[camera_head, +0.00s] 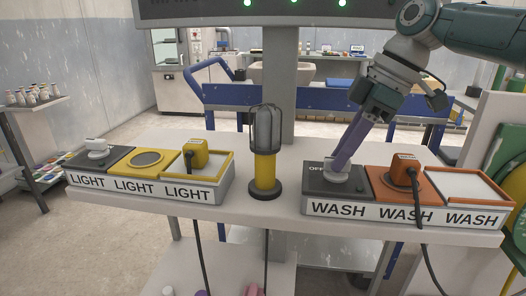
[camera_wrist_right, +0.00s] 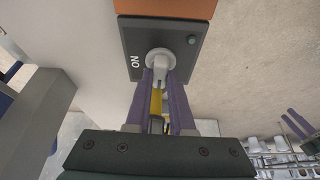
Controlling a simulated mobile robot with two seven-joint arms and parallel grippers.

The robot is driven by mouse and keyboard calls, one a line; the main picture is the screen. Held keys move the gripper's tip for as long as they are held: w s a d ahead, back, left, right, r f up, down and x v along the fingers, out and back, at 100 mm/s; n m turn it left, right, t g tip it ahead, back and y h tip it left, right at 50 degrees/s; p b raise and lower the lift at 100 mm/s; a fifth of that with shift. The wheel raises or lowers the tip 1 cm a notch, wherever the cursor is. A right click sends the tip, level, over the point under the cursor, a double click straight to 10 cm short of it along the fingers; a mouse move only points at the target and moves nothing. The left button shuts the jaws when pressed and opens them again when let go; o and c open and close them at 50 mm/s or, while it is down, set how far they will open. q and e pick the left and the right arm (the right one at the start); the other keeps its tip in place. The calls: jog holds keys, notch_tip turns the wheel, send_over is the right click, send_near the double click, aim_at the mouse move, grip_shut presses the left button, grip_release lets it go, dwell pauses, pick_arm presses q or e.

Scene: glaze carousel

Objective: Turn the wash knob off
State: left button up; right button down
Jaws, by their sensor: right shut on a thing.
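The wash knob (camera_wrist_right: 160,60) is a pale grey knob on the dark square plate (camera_wrist_right: 190,75) at the left end of the WASH box (camera_head: 320,210). In the wrist view its lever points toward my right gripper (camera_wrist_right: 160,80), between the purple fingertips. My right gripper, also in the head view (camera_head: 338,167), reaches down from the upper right and is shut on the knob, partly hiding it. OFF shows on the plate in the head view, and ON in the wrist view.
Right of the knob are an orange plug (camera_head: 404,169) with a black cable and a white panel. A yellow caged lamp (camera_head: 265,170) stands left of the WASH box. The LIGHT box (camera_head: 150,187), with its own knob and yellow plug, is further left.

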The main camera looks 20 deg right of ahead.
jog(key=shift+n, duration=0.4)
jog(key=c, duration=0.8)
grip_release()
jog(key=shift+d+r, duration=0.1)
jog(key=shift+r, duration=0.25)
jog(key=v, duration=0.9)
jog(key=shift+d+r, duration=0.1)
